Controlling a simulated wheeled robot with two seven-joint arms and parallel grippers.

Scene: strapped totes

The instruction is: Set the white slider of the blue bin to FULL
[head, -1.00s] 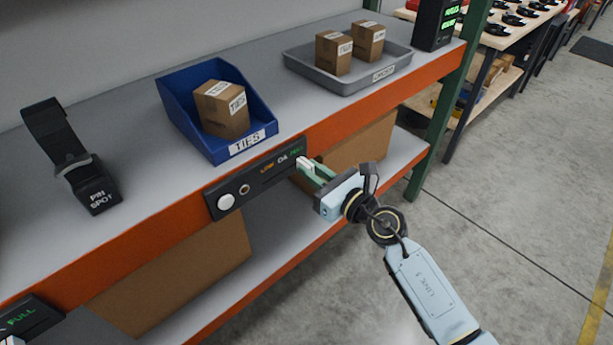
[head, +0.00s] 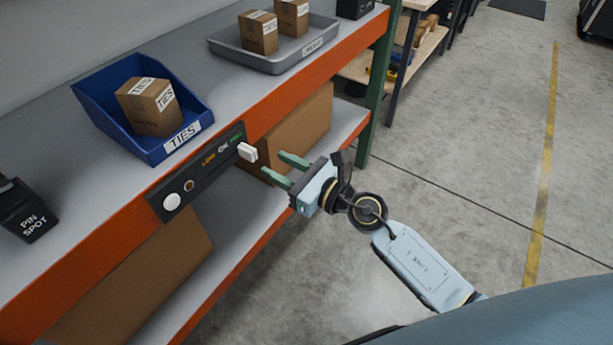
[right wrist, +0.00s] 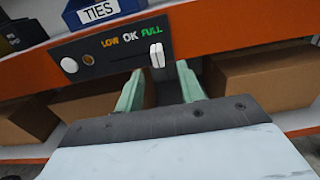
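The blue bin (head: 150,105), labelled TIES, sits on the shelf with a cardboard box in it. Below it, a dark panel (head: 200,178) on the orange shelf edge reads LOW, OK and FULL. The white slider (head: 248,152) stands at the panel's right end; in the right wrist view the slider (right wrist: 157,56) is below the green FULL. My right gripper (head: 287,168) is open, with its green fingers apart and empty, just off the slider. In the right wrist view its fingertips (right wrist: 158,82) are below the slider. My left gripper is not in view.
A round white knob (head: 171,201) sits at the panel's left end. A grey tray (head: 275,60) with boxes stands farther along the shelf, and a black PIN SPOT device (head: 22,212) is at left. Cardboard boxes fill parts of the lower shelf.

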